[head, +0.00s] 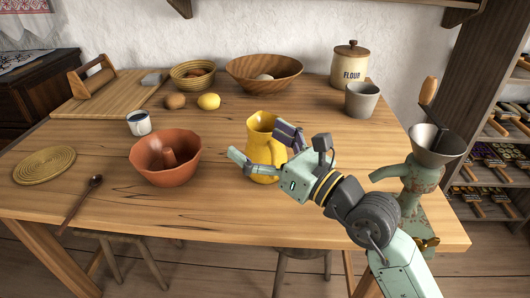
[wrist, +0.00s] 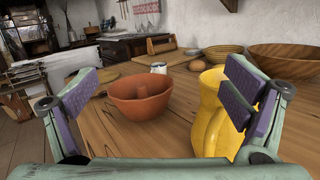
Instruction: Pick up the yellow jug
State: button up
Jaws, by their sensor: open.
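The yellow jug (head: 262,138) stands upright on the wooden table, right of the terracotta bundt mould. My gripper (head: 262,148) is in front of the jug in the head view and hides part of its right side and lower body. In the wrist view, the jug (wrist: 212,118) stands close beyond the right finger, which covers its right part. My gripper (wrist: 160,115) is open, its purple-padded fingers wide apart, with nothing held between them. I cannot tell whether a finger touches the jug.
The terracotta mould (head: 166,158) stands left of the jug, with an enamel mug (head: 139,123) behind it. A lemon (head: 209,101), a wooden bowl (head: 264,72), a flour canister (head: 349,65) and a grey pot (head: 361,99) stand farther back. A grinder (head: 424,175) is at the right edge.

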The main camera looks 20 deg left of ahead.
jog(key=w+d+f+m+t+h, duration=0.1)
jog(key=w+d+f+t+h, duration=0.25)
jog(key=d, duration=0.25)
jog(key=p, duration=0.6)
send_near(256, 118)
jog(key=shift+g, duration=0.25)
jog(key=x, duration=0.5)
jog(key=shift+r, duration=0.1)
jog(key=shift+w+a, duration=0.2)
jog(key=shift+w, duration=0.05)
jog(key=c, duration=1.9)
jog(key=shift+c, duration=0.4)
